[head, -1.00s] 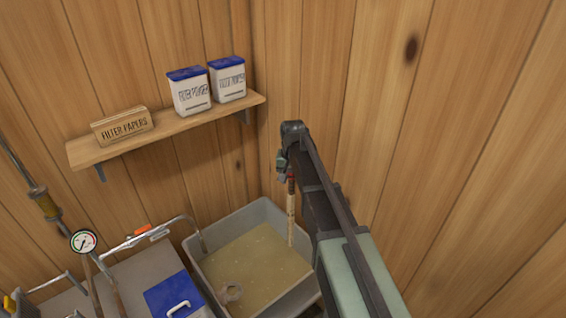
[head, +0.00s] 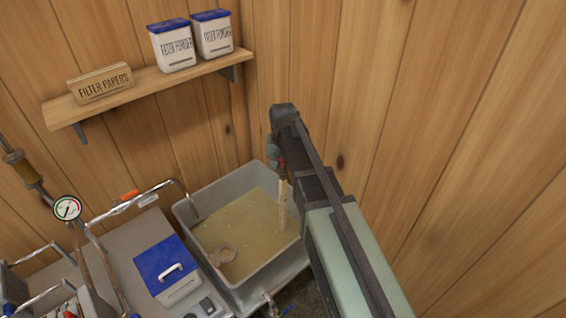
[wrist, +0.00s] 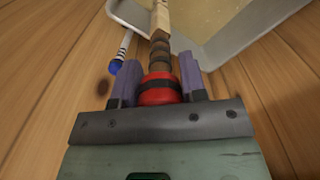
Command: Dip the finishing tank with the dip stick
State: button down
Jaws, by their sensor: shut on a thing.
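My gripper (head: 277,158) hangs over the right back side of the finishing tank, pointing down. It is shut on the red-banded handle of the dip stick (head: 283,204). In the wrist view, the two fingers of my gripper (wrist: 158,88) stand on either side of the red handle, and the pale wooden dip stick (wrist: 161,18) runs away from it. The finishing tank (head: 262,288) is a grey open bin of amber liquid. The stick hangs nearly upright inside the rim; I cannot tell how far its lower end is in the liquid.
A blue-lidded box (head: 158,268) and a dial gauge (head: 67,208) stand left of the tank. A shelf (head: 120,92) with filter papers (head: 101,84) and filter powder tubs (head: 173,46) is above. Plank walls close in behind and right. A blue-ended rod (wrist: 116,66) shows beside the stick.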

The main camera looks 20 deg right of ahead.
aim_at(283, 205)
notch_tip(283, 205, down, 19)
jog(key=b, duration=1.7)
jog(key=shift+r, duration=0.15)
jog(key=shift+f+b, duration=1)
jog(key=shift+b, duration=0.2)
notch_tip(283, 205, up, 29)
jog(key=p, duration=2.9)
jog(key=shift+r, duration=0.1)
jog(key=shift+f, duration=0.2)
